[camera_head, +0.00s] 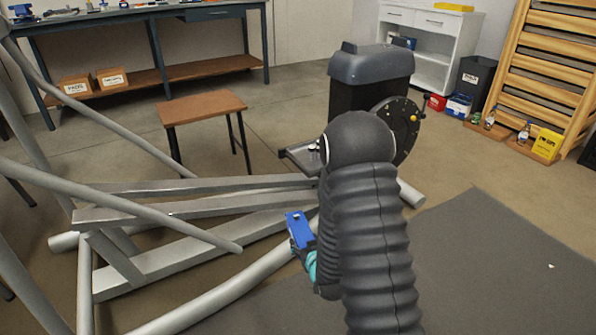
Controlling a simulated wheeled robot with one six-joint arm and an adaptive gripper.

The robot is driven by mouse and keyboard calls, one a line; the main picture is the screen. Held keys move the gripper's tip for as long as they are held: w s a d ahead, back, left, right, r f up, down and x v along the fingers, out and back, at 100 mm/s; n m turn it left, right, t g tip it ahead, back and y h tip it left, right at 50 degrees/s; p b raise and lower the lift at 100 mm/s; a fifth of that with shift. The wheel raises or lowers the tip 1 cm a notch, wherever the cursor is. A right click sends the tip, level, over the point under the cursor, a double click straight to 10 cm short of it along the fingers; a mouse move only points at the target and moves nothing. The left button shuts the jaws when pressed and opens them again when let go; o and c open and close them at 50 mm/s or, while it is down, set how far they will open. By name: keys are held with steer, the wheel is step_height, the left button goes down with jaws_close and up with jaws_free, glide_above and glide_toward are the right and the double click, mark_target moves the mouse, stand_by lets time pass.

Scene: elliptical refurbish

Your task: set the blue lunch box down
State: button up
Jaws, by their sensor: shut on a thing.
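The blue lunch box (298,228) is a small blue box with a light patch on its face. My gripper (304,250) is partly hidden behind my dark ribbed arm. It is shut on the blue lunch box and holds it tilted at its tip, beside the grey tubes of the elliptical frame. The lunch box appears in front of the tubes in the picture. Its height above the floor and what lies under it cannot be told.
The elliptical's frame (150,262) fills the left. A small wooden table (203,106) stands bare behind it, with a workbench (130,22) farther back. A dark bin (371,76), white cabinet (447,50) and wooden rack (545,70) stand behind right. The dark mat (480,260) is largely clear.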

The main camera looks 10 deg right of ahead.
steer(key=w+d+f+n+y+b, duration=0.1)
steer(key=w+d+f+y+b, duration=0.15)
steer(key=f, duration=0.75)
steer(key=w+d+f+n+y+b, duration=0.1)
steer(key=w+d+f+n+b, duration=0.2)
steer(key=f, duration=0.7)
steer(key=shift+m+g+h, duration=0.25)
steer(key=shift+m+g, duration=0.05)
steer(key=shift+m, duration=0.4)
steer(key=w+a, duration=0.2)
steer(key=w, duration=0.3)
steer(key=w+a+b, duration=0.1)
steer(key=w+a, duration=0.1)
steer(key=w, duration=0.4)
steer(key=w+a+b, duration=0.1)
steer(key=w+a, duration=0.1)
steer(key=w, duration=0.4)
steer(key=shift+f+b, duration=0.45)
steer(key=shift+f, duration=1.3)
steer(key=shift+f, duration=0.1)
steer(key=o, duration=1.7)
steer(key=shift+c, duration=0.2)
